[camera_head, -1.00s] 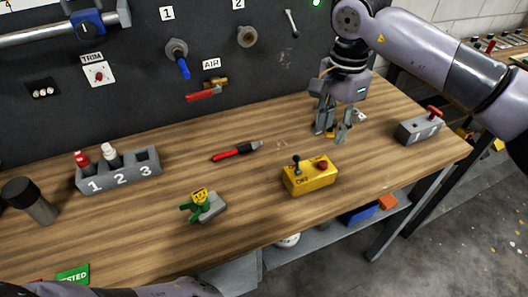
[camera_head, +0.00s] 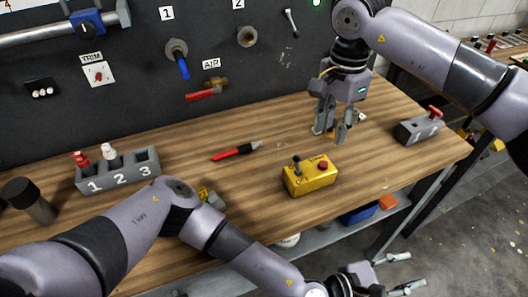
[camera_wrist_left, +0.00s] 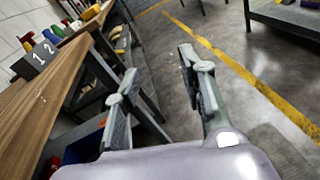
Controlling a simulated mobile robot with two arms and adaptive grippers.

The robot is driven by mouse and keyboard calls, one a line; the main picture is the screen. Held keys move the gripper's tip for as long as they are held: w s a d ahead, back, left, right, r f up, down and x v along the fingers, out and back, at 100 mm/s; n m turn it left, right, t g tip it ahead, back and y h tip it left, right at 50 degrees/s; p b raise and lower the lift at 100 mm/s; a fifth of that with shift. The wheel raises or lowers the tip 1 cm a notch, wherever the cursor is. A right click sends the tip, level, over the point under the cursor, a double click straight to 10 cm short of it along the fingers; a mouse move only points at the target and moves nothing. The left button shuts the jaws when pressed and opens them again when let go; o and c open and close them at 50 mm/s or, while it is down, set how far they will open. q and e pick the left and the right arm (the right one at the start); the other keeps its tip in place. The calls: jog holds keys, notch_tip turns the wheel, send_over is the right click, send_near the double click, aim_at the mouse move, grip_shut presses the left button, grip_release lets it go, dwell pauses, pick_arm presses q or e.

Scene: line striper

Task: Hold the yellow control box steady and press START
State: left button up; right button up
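The yellow control box (camera_head: 310,178) sits upright on the wooden bench near its front edge. A black lever stands at its left and a red button (camera_head: 322,166) at its right; its small lettering is hard to read. My left gripper (camera_head: 404,272) is open and empty, low in front of the bench and apart from the box. Its spread fingers also show in the left wrist view (camera_wrist_left: 162,75), over the floor. My right gripper (camera_head: 331,134) is open, pointing down behind the box near the bench top. Something small and yellow shows between its fingers.
My left arm hides part of the bench front and most of a grey-and-yellow item (camera_head: 212,200).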

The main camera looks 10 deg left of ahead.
pick_arm(q)
jog(key=w+a+r+m+t+y, duration=0.2)
jog(key=w+a+r+t, duration=0.35)
jog(key=a+r, duration=0.35)
jog(key=w+a+r+m+t+y, duration=0.1)
jog(key=w+a+r+m+t, duration=0.1)
jog(key=w+a+r+t, duration=0.55)
jog(key=s+a+r+m+g+h, duration=0.3)
jog(key=s+a+m+g, duration=0.3)
jog(key=g, duration=0.7)
jog(key=n+g+h, duration=0.3)
jog(key=n+g, duration=0.4)
jog(key=n, duration=0.3)
send_near(297, 156)
jog(key=d, duration=0.2)
jog(key=shift+d+f, duration=0.3)
jog(key=shift+f, duration=0.05)
jog(key=shift+d+f, duration=0.1)
jog(key=shift+d, duration=0.1)
jog(key=d, duration=0.7)
jog(key=shift+w, duration=0.1)
jog(key=shift+c, duration=0.5)
